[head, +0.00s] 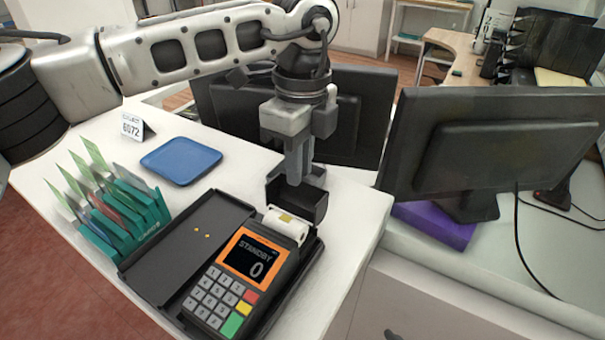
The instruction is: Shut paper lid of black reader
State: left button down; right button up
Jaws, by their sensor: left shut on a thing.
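The black reader (208,290) stands on the white counter, with a keypad and an orange-framed screen (254,257) reading STANDBY 0. Its black paper lid (314,208) stands open at the reader's back end. A white paper roll (286,226) shows in the bay in front of the lid. My left gripper (295,178) points down from above and is shut on the paper lid at its upper edge. The fingertips partly hide that edge. My right gripper is not in view.
A black tray (190,236) lies left of the reader, near a teal holder with cards (125,222). A blue tray (181,160) and a number sign (134,127) stand farther back. Monitors (490,135) stand behind and at right, with a purple box (435,224) below.

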aim_at(295, 189)
pick_arm(q)
jog(key=shift+s+a+f+t+h+b, duration=0.2)
jog(key=shift+f+t+h+b, duration=0.15)
jog(key=shift+b, duration=0.55)
jog(key=t+b, duration=0.1)
jog(key=b, duration=0.2)
jog(key=s+t+h+b, duration=0.1)
jog(key=b, duration=0.3)
jog(key=shift+s+a+r, duration=0.1)
jog(key=shift+a+r, duration=0.15)
jog(key=shift+a, duration=0.15)
jog(key=b, duration=0.1)
jog(key=h+b, duration=0.1)
jog(key=b, duration=0.1)
jog(key=shift+s+a+r+t, duration=0.2)
jog(key=shift+s+r+t, duration=0.05)
jog(key=shift+s+t, duration=0.1)
jog(key=shift+s+a+r+b, duration=0.1)
jog(key=shift+r+b, duration=0.15)
jog(key=shift+b, duration=0.15)
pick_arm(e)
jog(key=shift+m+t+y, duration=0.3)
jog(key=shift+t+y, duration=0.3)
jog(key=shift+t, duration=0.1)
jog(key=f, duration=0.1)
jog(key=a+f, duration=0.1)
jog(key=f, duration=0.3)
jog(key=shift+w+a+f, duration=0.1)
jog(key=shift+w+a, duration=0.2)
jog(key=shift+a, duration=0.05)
